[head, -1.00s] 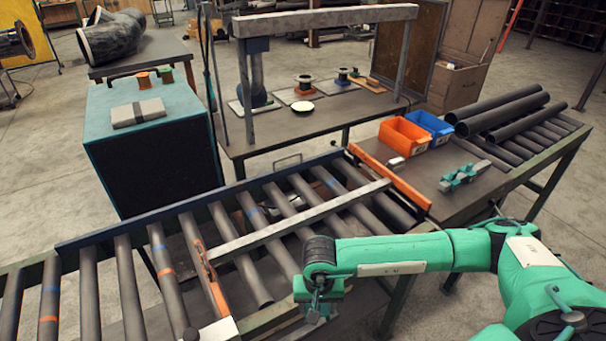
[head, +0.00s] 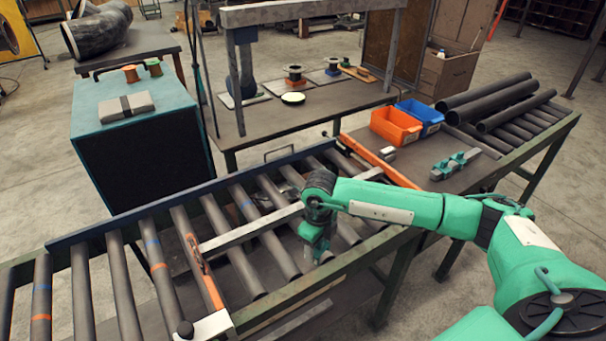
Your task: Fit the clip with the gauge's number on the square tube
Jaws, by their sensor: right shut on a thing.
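The square tube (head: 232,237) is a light grey bar lying across the conveyor rollers, between two orange-edged bars. My right gripper (head: 317,256) points down over the rollers near the tube's right part. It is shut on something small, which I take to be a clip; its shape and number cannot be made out. My wrist hides part of the tube. Green clips (head: 455,164) sit on a grey bar on the side table at right. A pale round disc (head: 293,98), perhaps the gauge, lies on the back table; no number is readable. My left gripper is not in view.
An orange bin (head: 396,126) and a blue bin (head: 424,114) stand at the back of the side table. The conveyor's near green rail (head: 290,303) runs in front of the rollers. A teal cabinet (head: 140,145) stands behind the conveyor at left.

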